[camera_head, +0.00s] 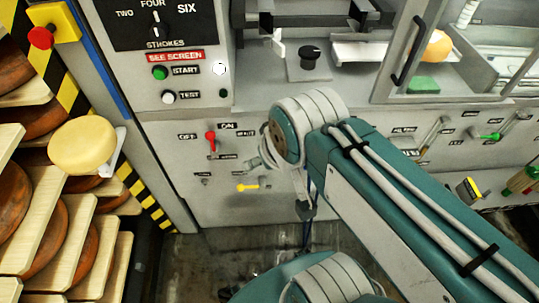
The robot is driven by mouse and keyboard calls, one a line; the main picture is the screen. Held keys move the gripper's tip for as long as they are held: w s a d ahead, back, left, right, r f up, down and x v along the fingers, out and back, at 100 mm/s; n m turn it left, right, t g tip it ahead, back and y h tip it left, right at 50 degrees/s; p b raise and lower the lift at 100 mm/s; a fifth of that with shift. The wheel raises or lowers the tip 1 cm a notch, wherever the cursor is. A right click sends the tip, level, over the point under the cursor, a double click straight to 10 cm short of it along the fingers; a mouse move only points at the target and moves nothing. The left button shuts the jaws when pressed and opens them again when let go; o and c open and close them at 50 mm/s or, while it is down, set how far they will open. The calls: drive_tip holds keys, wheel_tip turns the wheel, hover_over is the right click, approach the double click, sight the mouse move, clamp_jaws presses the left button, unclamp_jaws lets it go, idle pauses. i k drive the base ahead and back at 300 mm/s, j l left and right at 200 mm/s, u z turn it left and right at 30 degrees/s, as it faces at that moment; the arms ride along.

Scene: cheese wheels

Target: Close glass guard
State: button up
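What looks like the glass guard (388,72), a pale-framed clear panel, stands at the upper right of the machine. Its black upright handle (408,52) is on the left side of the frame. An orange-yellow round thing (437,46) and a green block (423,85) show through or behind the pane. The bay to the left of the frame is uncovered, with a white plate (360,51) and a black knob (309,53) in plain sight. The guard's top is cut off.
A control panel (190,127) with switches and a red lever (211,140) is at the left. Shelves of cheese wheels (45,230) and a pale round cheese (83,146) stand farther left. Small levers and a yellow-black tool (469,189) are at the right.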

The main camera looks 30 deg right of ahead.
sight(409, 19)
drive_tip(key=u, duration=1)
drive_tip(key=z, duration=3.1)
